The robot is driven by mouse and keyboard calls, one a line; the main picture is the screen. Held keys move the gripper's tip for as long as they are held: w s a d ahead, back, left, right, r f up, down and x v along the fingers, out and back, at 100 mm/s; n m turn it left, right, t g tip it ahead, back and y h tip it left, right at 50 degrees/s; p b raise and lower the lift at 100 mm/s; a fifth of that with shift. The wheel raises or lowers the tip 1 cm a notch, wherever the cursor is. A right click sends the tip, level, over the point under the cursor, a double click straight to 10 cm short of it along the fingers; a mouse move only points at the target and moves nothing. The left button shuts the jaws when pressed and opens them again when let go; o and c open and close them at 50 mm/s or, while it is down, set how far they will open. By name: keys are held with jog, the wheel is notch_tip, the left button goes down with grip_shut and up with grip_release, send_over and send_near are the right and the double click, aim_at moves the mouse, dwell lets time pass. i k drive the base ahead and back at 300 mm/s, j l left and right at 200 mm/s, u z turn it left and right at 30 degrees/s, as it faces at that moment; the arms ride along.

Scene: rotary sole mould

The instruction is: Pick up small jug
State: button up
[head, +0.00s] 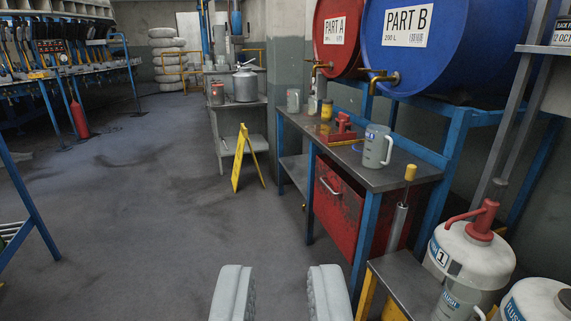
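A grey jug (374,151) with a handle on its right and a pale label stands upright near the front of the metal workbench (388,177). A second greyish jug-like vessel (293,103) stands at the bench's far end and looks smaller, partly from distance. I cannot tell for sure which is the small jug. My gripper (280,270) is open and empty at the bottom of the view. Its two grey fingers are wide apart, over the floor, short of the bench and to the left of the near jug.
A red hand tool or clamp (342,128) and a yellow can (326,110) are on the bench. Blue (420,45) and red (337,40) drums lie above it. A white pump container (470,255) stands at right.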

aim_at(312, 109)
jog(key=i+u, duration=0.35)
jog(key=i, duration=1.3)
jog(key=i+z, duration=0.1)
jog(key=i, duration=0.45)
jog(key=i+j, duration=0.15)
jog(key=i, duration=0.4)
jog(key=i+j+z, duration=0.15)
jog(key=i, duration=0.4)
jog(key=i+j+z, duration=0.2)
jog(key=i+z, duration=0.2)
jog(key=i, duration=0.15)
jog(key=i+j+z, duration=0.4)
jog(key=i+l, duration=0.05)
jog(key=i, duration=0.05)
